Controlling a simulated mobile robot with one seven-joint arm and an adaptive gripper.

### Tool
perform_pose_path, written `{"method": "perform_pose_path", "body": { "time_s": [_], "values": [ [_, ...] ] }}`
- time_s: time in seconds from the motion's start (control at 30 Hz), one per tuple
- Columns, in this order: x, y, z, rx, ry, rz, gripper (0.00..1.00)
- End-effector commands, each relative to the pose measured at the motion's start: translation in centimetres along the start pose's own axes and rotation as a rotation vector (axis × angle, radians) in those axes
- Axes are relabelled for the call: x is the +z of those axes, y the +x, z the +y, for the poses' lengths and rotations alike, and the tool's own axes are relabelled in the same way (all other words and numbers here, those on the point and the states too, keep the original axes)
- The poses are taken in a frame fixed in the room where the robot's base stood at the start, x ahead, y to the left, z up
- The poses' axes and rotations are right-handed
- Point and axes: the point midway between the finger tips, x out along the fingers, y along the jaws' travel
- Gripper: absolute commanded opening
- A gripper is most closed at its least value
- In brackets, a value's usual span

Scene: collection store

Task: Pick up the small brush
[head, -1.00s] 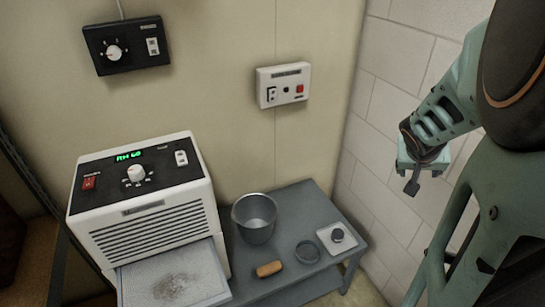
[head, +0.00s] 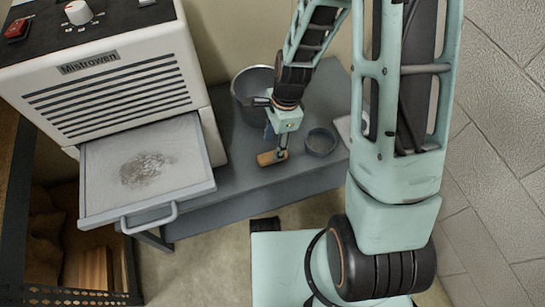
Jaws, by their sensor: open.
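The small brush, a short tan-orange block (head: 266,158), lies on the grey bench (head: 235,184) near its front edge. My gripper (head: 281,152) points down at the brush's right end, its fingertips at or just above it. The gripper is open; only one finger shows clearly, and I cannot tell whether it touches the brush. The gripper hides part of the brush's right end.
A grey metal bucket (head: 246,92) stands behind my gripper. A dark round dish (head: 321,142) sits close to the right. At left, a white dehumidifier (head: 110,75) has its dusty drawer (head: 100,195) pulled out.

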Motion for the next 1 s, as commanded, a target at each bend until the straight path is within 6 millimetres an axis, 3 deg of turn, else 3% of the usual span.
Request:
{"method": "perform_pose_path", "body": {
  "time_s": [0.03, 0.33, 0.6, 0.87, 1.0],
  "values": [
    [0.0, 1.0, 0.0, 0.002, -0.001, 0.0, 0.46],
    [-0.4, 3.0, -0.2, -0.002, -0.002, 0.001, 0.46],
    [-1.1, 6.8, -0.6, -0.001, -0.003, 0.001, 0.46],
    [-1.1, 7.0, -0.6, -0.003, -0.003, 0.002, 0.46],
    [-1.1, 7.0, -0.6, -0.003, -0.003, 0.002, 0.32]
  ]
}}
